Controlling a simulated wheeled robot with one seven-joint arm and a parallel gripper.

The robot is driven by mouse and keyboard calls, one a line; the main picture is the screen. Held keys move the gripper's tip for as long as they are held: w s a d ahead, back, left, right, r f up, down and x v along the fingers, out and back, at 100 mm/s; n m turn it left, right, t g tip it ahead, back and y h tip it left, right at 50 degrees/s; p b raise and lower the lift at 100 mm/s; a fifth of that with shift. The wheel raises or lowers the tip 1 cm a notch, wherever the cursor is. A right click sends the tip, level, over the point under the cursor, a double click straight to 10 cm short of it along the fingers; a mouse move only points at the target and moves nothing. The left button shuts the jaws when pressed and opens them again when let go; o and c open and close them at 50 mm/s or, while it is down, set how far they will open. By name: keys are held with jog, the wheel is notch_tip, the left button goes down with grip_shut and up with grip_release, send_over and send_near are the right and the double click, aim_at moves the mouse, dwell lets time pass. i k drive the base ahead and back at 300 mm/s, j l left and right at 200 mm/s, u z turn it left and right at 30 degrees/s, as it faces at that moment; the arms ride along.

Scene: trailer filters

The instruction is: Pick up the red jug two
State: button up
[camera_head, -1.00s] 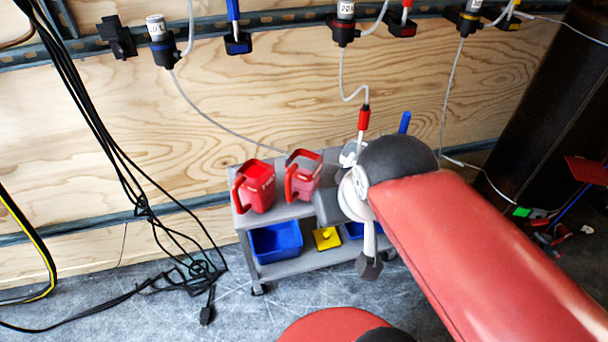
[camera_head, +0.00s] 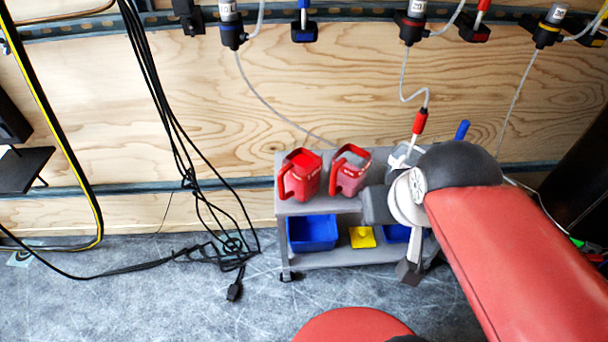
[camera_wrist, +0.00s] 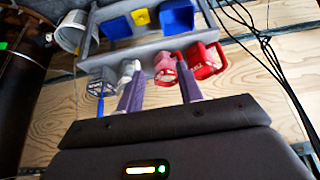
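Two red jugs with handles stand side by side on the top shelf of a grey cart (camera_head: 278,200): a left jug (camera_head: 300,176) and a right jug (camera_head: 350,172). No label readable here tells which is jug two. In the wrist view the scene is upside down. There my gripper (camera_wrist: 160,66) has its two fingers spread with a gap. The right jug (camera_wrist: 165,72) shows between the fingers, beyond them. The left jug (camera_wrist: 204,62) shows just outside the finger on the picture's right. In the head view my red arm hides most of the gripper, right of the jugs.
The lower shelf holds a blue bin (camera_head: 312,234), a yellow item (camera_head: 362,237) and another blue bin (camera_head: 396,234). White and blue items stand beside the right jug. Black cables (camera_head: 205,190) hang left of the cart.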

aim_at(299, 176)
jog(key=k+j+u, duration=0.15)
jog(key=j+u, duration=0.2)
jog(key=k+j+u, duration=0.15)
jog(key=j+u, duration=0.2)
jog(key=k+j+u, duration=0.1)
jog(key=j+u, duration=0.25)
